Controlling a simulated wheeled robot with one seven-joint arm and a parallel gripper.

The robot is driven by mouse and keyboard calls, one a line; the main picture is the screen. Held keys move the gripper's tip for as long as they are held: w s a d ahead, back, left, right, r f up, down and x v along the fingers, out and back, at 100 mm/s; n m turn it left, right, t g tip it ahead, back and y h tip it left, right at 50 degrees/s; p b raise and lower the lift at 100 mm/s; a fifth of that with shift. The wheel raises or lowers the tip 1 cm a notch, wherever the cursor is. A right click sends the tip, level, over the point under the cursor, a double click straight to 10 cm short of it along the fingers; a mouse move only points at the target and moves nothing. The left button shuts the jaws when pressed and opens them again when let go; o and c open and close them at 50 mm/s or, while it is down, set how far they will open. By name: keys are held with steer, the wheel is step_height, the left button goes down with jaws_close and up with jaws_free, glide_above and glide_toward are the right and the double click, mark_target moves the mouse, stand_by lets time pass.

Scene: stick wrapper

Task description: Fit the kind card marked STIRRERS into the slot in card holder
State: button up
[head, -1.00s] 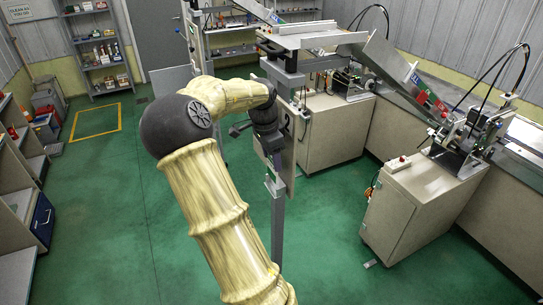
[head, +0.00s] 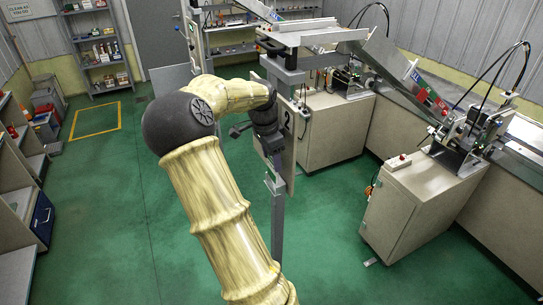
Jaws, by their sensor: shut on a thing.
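My gripper (head: 274,159) hangs at the end of my arm, in the middle of the head view, in front of a pale upright board with a dark 2 on it. It is shut on a small thin piece that barely shows; I take this to be the STIRRERS card, but its lettering cannot be read. A grey metal bracket (head: 275,186) on top of a post is just below the fingertips and may be the card holder. Its slot cannot be made out. I cannot tell whether the card touches it.
The pale board (head: 290,165) stands right behind my gripper, below a raised grey platform (head: 300,36). A beige machine cabinet (head: 415,205) is at the right. Shelves (head: 20,175) line the left wall. The green floor (head: 95,220) between is clear.

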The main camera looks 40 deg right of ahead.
mark_target(271, 165)
steer(key=shift+f+b, duration=1.05)
steer(key=shift+f, duration=0.7)
steer(key=o, duration=1.1)
steer(key=r+b, duration=0.1)
steer(key=r, duration=0.4)
steer(key=a+r+b, duration=0.1)
steer(key=r, duration=0.5)
steer(key=a+r+b, duration=0.1)
steer(key=r, duration=0.5)
steer(key=shift+w+a+r+b, duration=0.1)
steer(key=shift+w+a+b, duration=0.15)
steer(key=shift+w+b, duration=0.1)
